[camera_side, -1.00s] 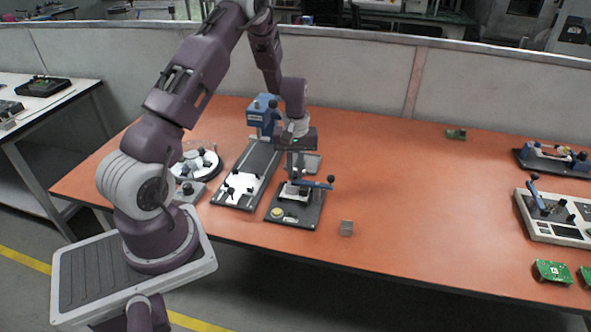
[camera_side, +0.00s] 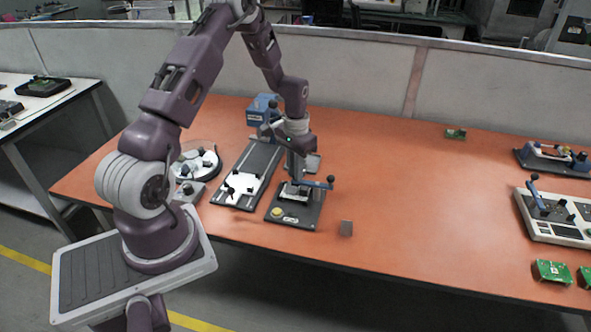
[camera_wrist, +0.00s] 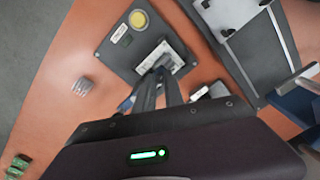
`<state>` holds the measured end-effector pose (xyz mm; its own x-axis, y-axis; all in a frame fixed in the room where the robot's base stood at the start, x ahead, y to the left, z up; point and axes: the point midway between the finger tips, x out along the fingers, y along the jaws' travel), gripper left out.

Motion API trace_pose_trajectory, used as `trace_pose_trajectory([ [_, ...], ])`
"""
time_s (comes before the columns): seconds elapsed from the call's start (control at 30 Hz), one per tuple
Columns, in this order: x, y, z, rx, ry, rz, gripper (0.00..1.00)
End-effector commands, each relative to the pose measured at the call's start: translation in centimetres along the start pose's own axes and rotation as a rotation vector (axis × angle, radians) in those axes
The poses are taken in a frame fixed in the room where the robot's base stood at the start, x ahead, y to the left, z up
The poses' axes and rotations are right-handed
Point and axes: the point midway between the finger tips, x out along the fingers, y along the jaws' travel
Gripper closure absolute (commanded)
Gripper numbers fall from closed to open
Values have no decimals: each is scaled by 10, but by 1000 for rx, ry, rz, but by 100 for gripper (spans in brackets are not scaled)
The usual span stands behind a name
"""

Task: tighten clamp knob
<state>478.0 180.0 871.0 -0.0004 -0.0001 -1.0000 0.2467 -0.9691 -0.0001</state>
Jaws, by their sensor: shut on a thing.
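The clamp fixture (camera_side: 291,219) is a dark plate with a yellow button, a pale block and a blue lever (camera_side: 318,183) ending in a black ball. In the wrist view its plate (camera_wrist: 113,50) lies beyond the fingers. My gripper (camera_side: 296,180) points down over the back of the fixture, by the inner end of the lever. In the wrist view my gripper (camera_wrist: 160,72) has its fingers close together at the pale block (camera_wrist: 160,57). It is shut on the clamp knob, which the fingers mostly hide.
A second dark fixture (camera_side: 262,162) with a white plate stands just left, with a blue unit (camera_side: 263,108) behind it. The orange table's middle is clear. Other fixtures and green boards (camera_side: 552,272) are far right.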

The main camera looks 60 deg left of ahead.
Motion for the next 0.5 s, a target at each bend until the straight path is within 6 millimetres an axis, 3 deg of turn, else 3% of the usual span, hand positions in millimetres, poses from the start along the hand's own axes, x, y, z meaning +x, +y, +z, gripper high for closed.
trace_pose_trajectory([
  [0.5, -2, 0, -2, 70, 5, -1, 100],
])
